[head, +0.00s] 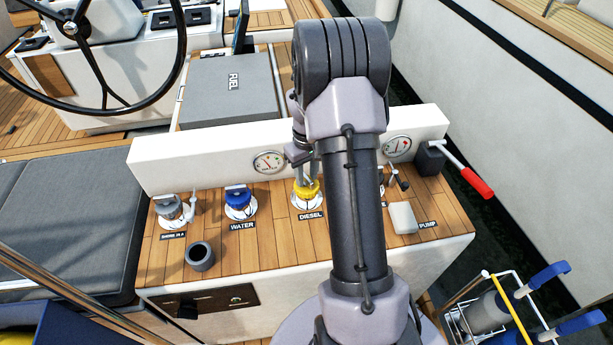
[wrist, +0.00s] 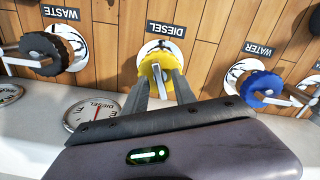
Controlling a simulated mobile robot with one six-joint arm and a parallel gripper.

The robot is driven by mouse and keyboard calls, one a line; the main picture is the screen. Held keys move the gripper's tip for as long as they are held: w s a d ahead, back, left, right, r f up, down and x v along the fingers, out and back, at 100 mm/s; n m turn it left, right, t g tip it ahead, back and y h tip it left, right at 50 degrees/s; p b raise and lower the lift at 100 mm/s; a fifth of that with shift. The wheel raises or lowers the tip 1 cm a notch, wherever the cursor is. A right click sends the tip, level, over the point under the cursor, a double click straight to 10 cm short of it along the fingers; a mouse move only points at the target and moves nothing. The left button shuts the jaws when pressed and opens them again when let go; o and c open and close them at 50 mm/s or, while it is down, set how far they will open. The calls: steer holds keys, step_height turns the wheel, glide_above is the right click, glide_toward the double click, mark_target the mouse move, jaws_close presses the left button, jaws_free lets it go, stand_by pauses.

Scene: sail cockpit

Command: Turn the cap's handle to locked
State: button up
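The yellow diesel cap (head: 313,193) sits on its round white plate in the wooden deck, behind the DIESEL label. It also shows in the wrist view (wrist: 149,71). A thin grey handle (wrist: 158,78) stands across it, partly hidden by my fingers. My gripper (wrist: 164,82) is right at this cap, with its two fingers apart on either side of the handle. I cannot tell whether either finger touches the handle. In the head view my gripper (head: 306,178) is partly hidden behind my arm.
The blue water cap (head: 239,197) and a dark-topped waste cap (wrist: 45,48) flank the diesel cap. A white ledge with gauges (head: 268,161) stands close behind. A dark cup (head: 201,256), a pale block (head: 403,217) and a red-handled lever (head: 476,182) are on or beside the deck.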

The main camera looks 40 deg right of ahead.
jaws_close()
steer(key=m, duration=1.3)
steer(key=shift+m, duration=0.3)
steer(key=shift+m+b, duration=0.45)
steer(key=shift+m, duration=1.65)
